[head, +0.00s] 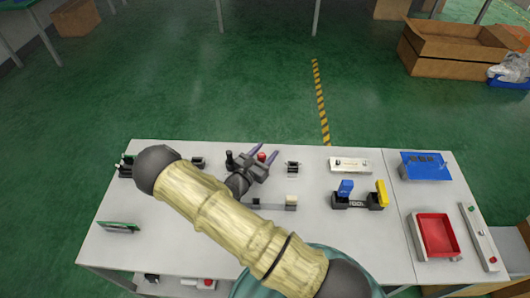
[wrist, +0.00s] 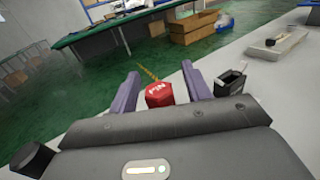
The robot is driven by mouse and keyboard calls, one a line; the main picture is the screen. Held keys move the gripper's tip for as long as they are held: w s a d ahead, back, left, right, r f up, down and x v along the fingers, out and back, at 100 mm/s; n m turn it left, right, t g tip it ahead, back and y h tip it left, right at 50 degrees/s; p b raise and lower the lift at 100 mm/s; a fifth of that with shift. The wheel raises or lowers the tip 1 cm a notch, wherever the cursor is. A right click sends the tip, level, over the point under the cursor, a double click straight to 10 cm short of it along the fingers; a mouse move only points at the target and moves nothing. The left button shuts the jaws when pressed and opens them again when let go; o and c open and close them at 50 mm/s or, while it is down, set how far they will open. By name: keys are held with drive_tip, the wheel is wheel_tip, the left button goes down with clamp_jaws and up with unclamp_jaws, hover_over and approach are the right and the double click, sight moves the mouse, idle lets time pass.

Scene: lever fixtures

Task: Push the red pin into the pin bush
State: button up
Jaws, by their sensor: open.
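The red pin (head: 261,156) shows a red knob on the table near its far edge. In the wrist view its faceted red head (wrist: 160,95), with white marking, stands between the two purple fingers. My gripper (head: 267,150) is open around the knob, with a visible gap on each side at least on the right; contact on the left I cannot tell. The pin's shaft and lower part are hidden behind the gripper body. A small black fixture (head: 293,168) stands just right of the gripper, also in the wrist view (wrist: 230,82). I cannot tell whether it is the pin bush.
Right of the gripper stand a white box (head: 351,165), a fixture with a blue lever (head: 345,188) and a yellow lever (head: 381,193), a blue panel (head: 425,166) and a red tray (head: 437,252). Black fixtures (head: 127,165) stand at the left. My arm covers the table's middle.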

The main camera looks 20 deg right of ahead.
sight(259, 159)
drive_tip(key=b+v, duration=0.1)
drive_tip(key=v, duration=0.6)
drive_tip(key=shift+s+a+b, duration=0.15)
drive_tip(key=shift+b, duration=0.15)
idle(0.5)
